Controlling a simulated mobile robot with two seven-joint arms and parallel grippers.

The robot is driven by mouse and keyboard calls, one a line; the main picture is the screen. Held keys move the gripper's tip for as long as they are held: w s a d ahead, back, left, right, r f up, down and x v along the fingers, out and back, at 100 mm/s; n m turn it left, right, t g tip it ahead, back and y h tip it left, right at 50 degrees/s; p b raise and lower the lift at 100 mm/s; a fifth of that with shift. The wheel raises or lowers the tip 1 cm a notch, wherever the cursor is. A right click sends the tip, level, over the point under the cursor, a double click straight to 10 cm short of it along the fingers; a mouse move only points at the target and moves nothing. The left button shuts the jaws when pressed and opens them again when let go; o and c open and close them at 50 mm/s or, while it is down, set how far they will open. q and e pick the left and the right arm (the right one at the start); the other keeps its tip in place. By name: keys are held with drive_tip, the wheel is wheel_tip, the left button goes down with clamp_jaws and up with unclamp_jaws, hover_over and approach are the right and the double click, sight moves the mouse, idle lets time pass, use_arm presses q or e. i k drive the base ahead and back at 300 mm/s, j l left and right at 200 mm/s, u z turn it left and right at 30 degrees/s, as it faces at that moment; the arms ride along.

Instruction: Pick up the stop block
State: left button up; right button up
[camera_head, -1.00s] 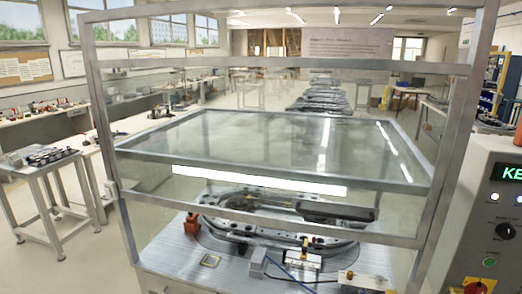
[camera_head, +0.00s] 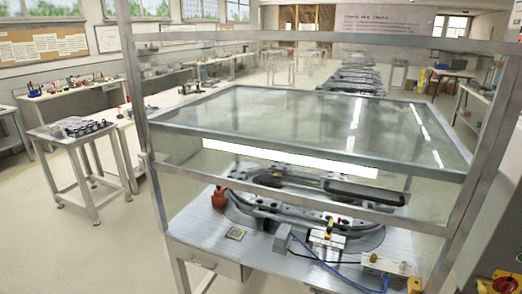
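Neither of my grippers is in view. Nothing is clearly marked as the stop block. An oval ring track (camera_head: 262,207) lies on the metal table (camera_head: 200,232) inside a framed clear enclosure. Small block-like parts stand around it: a reddish-brown one (camera_head: 219,198) at its left, a grey one (camera_head: 282,237) at its front, and a white one with a yellow and black top (camera_head: 327,240) to the right of that. I cannot tell which, if any, is the stop block.
The enclosure's metal frame (camera_head: 142,120) and clear panels stand between me and the track. A small side table (camera_head: 75,138) with dark parts (camera_head: 84,127) stands at the left. Open floor (camera_head: 70,245) lies at the front left. A control box (camera_head: 505,283) is cut off at the right.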

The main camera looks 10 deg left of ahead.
sight(220, 191)
drive_tip(key=i+j, duration=0.3)
drive_tip(key=j, duration=0.15)
drive_tip(key=i+j, duration=0.3)
drive_tip(key=j, duration=0.2)
drive_tip(key=i+j, duration=0.3)
drive_tip(key=j, duration=0.15)
drive_tip(key=i+j, duration=0.3)
drive_tip(key=j, duration=0.15)
drive_tip(key=i+j, duration=0.3)
drive_tip(key=j, duration=0.2)
drive_tip(key=i+j, duration=0.3)
drive_tip(key=j, duration=0.15)
drive_tip(key=i+j, duration=0.3)
drive_tip(key=j, duration=0.15)
drive_tip(key=z, duration=0.05)
